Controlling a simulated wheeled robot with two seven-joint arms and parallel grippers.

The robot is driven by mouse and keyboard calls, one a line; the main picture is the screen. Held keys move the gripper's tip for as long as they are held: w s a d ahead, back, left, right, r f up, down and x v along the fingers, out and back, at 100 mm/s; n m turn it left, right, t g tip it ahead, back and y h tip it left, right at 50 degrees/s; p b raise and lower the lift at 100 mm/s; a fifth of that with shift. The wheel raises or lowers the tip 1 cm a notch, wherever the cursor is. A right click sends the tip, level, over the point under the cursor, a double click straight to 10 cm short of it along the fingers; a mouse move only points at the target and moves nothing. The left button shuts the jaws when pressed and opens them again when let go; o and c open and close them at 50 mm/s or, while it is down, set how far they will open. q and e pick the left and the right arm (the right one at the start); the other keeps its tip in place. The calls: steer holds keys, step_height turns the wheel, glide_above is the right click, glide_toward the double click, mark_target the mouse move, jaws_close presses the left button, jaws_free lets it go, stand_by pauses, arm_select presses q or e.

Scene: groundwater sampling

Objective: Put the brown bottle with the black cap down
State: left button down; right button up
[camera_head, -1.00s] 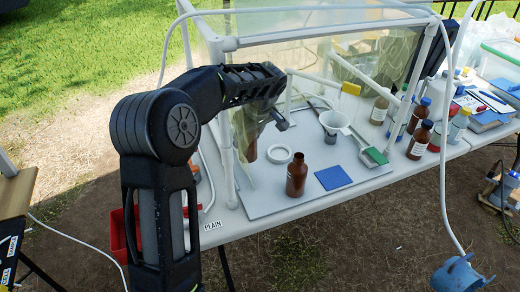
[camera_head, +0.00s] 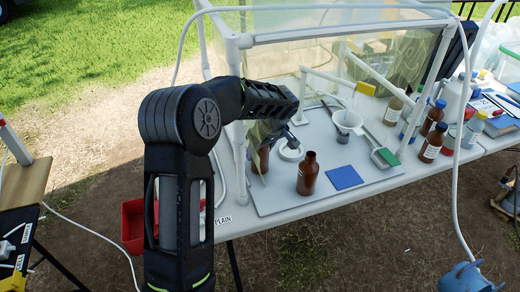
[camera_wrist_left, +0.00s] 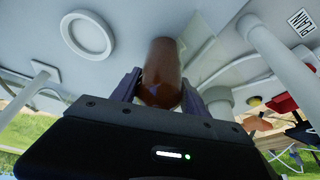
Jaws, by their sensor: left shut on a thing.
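My left gripper (camera_head: 272,139) is shut on a brown bottle (camera_head: 261,160), inside the white-framed enclosure near its left side. In the head view, the arm and clear sheeting partly cover this bottle. In the left wrist view, the bottle (camera_wrist_left: 162,66) sits between the two fingers (camera_wrist_left: 160,90). Its cap is hidden in both views. I cannot tell whether its base touches the surface. A white ring (camera_head: 291,151) lies just to its right. My right gripper is not in view.
An uncapped brown bottle (camera_head: 308,174) stands in front of the ring, beside a blue square (camera_head: 345,178). A funnel (camera_head: 347,121) and a green-and-white scoop (camera_head: 385,157) are further right. A frame post (camera_head: 240,160) stands close left of the held bottle.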

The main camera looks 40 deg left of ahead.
arm_select(q)
steer(key=shift+f, duration=0.15)
steer(key=c, duration=0.6)
jaws_free()
steer(key=shift+r, duration=0.3)
steer(key=v, duration=1.2)
steer(key=shift+f+b, duration=0.1)
steer(key=shift+b, duration=0.25)
